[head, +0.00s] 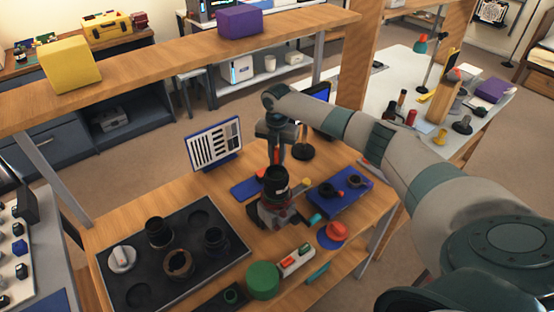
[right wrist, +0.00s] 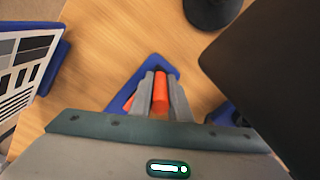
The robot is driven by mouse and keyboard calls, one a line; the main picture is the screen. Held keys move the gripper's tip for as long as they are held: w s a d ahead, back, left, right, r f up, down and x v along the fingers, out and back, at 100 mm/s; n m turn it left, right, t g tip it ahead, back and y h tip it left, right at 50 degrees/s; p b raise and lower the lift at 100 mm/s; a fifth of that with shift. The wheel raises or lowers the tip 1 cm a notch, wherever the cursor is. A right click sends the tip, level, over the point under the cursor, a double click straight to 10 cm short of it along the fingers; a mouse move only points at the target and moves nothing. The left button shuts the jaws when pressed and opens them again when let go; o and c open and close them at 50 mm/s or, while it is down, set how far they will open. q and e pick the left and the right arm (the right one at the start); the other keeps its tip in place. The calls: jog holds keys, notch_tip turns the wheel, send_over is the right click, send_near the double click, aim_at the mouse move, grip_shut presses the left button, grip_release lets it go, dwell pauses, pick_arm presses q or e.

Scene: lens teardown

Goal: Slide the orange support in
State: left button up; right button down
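The orange support (right wrist: 160,90) stands between the two fingers of my right gripper (right wrist: 160,97), which look closed against its sides. In the right wrist view it is over a blue pad (right wrist: 156,64). Another bit of orange shows just left of the fingers. In the head view my right arm reaches in from the right, its wrist (head: 276,128) pointing down behind the black lens (head: 275,180). The lens stands upright on a small grey and red stand; the fingertips and support are hidden there. A large dark body, probably the lens, fills the right of the wrist view. My left gripper is out of view.
A black parts tray (head: 232,256) lies left, a striped chart (head: 214,144) stands behind. A blue pad with dark rings (head: 352,182), a red knob (head: 337,230) and a green cylinder (head: 263,279) crowd the right and front. A wooden shelf runs behind.

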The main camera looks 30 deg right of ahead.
aim_at(258, 173)
jog(key=a+p, duration=0.1)
jog(key=a, duration=0.1)
jog(key=a+p, duration=0.1)
jog(key=a, duration=0.2)
jog(key=a+p, duration=0.1)
jog(key=a, duration=0.1)
jog(key=shift+s+a+r, duration=0.15)
jog(key=shift+s, duration=0.15)
jog(key=shift+a, duration=0.3)
jog(key=shift+f, duration=0.2)
jog(key=c, duration=1.6)
grip_release()
jog(key=shift+a, duration=0.1)
jog(key=shift+c, duration=0.2)
jog(key=shift+r, duration=0.1)
